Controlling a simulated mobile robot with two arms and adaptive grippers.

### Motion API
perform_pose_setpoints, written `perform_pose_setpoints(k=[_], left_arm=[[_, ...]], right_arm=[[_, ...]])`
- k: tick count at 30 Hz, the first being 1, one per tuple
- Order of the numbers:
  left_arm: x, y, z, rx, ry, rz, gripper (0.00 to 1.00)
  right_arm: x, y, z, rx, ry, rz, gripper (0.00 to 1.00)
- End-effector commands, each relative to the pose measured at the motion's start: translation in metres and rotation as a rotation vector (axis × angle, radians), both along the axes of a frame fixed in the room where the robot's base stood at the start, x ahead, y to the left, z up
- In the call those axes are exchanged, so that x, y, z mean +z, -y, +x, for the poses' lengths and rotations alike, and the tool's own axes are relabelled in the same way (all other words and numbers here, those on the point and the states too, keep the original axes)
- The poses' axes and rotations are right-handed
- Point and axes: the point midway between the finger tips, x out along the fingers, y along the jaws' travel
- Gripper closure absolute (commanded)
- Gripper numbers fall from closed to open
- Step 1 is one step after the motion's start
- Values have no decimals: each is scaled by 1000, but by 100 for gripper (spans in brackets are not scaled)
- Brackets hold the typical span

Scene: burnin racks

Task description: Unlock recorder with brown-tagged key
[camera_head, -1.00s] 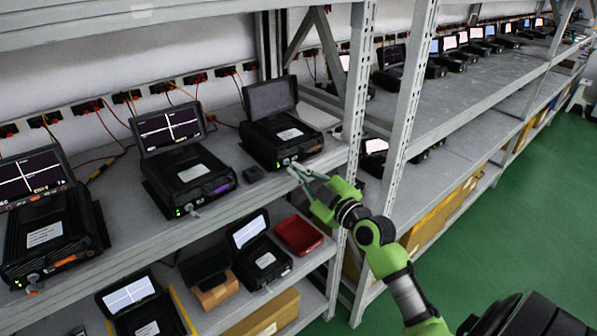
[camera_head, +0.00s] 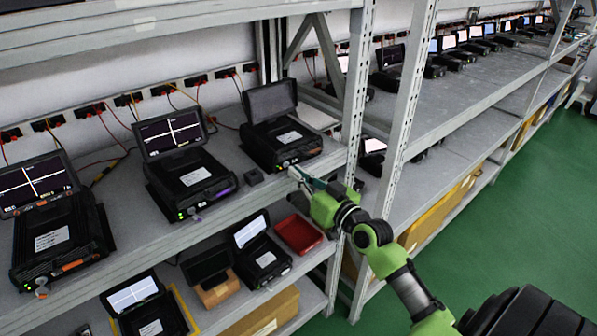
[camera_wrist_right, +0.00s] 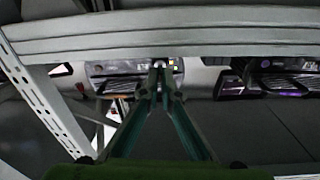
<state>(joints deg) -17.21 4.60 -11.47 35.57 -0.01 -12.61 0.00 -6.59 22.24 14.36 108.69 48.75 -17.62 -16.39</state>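A black recorder (camera_head: 283,143) with a dark raised screen stands at the right end of the upper shelf; it also shows in the right wrist view (camera_wrist_right: 105,69). My right gripper (camera_head: 298,174) is at its front, by the shelf edge. In the right wrist view the fingers (camera_wrist_right: 158,68) come together at their tips on a small pale thing, which looks like the key (camera_wrist_right: 154,63). The brown tag cannot be made out. The tips overlap the recorder's front in that view; I cannot tell whether the key touches the lock. My left gripper is not in view.
Two recorders with lit screens stand to the left, one with a purple-tagged key (camera_head: 222,192), one with an orange-tagged key (camera_head: 40,291). A small black block (camera_head: 254,176) lies beside the dark-screened recorder. A rack post (camera_head: 353,100) rises close by. A red tray (camera_head: 298,234) sits below.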

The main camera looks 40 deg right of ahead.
Motion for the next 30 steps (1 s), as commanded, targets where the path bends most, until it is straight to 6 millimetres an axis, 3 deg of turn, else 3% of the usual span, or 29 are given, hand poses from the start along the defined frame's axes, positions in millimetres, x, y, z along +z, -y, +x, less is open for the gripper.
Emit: perform_pose_setpoints(k=[15,30], left_arm=[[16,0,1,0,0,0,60],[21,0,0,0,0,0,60]], right_arm=[[0,1,0,-1,-14,458,100],[-1,1,0,0,-19,663,100]])
